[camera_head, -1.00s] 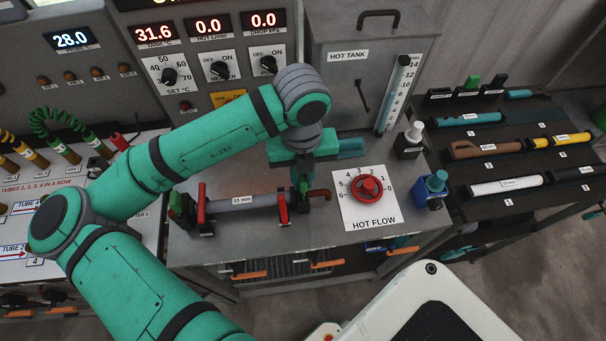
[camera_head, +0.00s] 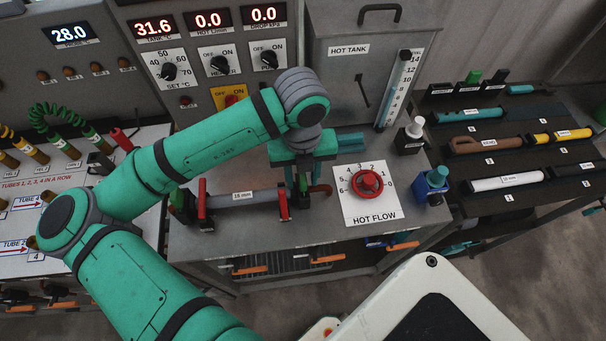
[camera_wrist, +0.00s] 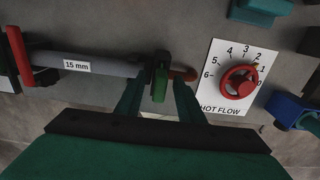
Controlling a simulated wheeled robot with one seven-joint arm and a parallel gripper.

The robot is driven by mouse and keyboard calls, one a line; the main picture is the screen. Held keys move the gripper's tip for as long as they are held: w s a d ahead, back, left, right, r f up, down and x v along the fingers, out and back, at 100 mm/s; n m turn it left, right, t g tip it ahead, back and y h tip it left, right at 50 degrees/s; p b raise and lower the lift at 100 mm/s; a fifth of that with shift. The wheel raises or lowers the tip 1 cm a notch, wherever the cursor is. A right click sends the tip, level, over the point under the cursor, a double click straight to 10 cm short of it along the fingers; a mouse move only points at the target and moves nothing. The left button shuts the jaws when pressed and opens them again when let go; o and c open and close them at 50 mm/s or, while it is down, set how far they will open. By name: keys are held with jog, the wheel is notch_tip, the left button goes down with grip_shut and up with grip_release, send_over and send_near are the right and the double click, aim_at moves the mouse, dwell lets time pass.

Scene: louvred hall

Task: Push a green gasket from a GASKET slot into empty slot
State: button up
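A green piece (camera_wrist: 160,82), which looks like a gasket, stands upright at the right end of the grey 15 mm tube (camera_wrist: 90,66), beside a brown pipe end (camera_wrist: 184,74). My gripper (camera_head: 303,190) points down over this joint. In the wrist view its two fingers stand on either side of the green piece, with gaps visible, so it looks open. Another green piece (camera_head: 177,201) sits at the tube's left end. A further green piece (camera_head: 474,76) stands in a dark holder on the back right rack; its labels are too small to read. I cannot tell which slot is empty.
The red HOT FLOW knob (camera_head: 368,184) is close to the right of my gripper. Red clamp handles (camera_head: 283,203) stand along the tube. The hot tank (camera_head: 345,85) rises behind. A blue fitting (camera_head: 430,187) and a black-and-white bottle (camera_head: 411,137) stand to the right.

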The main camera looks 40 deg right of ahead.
jog(key=shift+d+r, duration=0.1)
jog(key=shift+r, duration=0.1)
notch_tip(320, 180, up, 4)
jog(key=shift+s+r, duration=0.1)
jog(key=shift+r, duration=1.2)
jog(key=shift+r, duration=0.1)
notch_tip(320, 180, up, 11)
jog(key=shift+f, duration=0.2)
dwell(0.6)
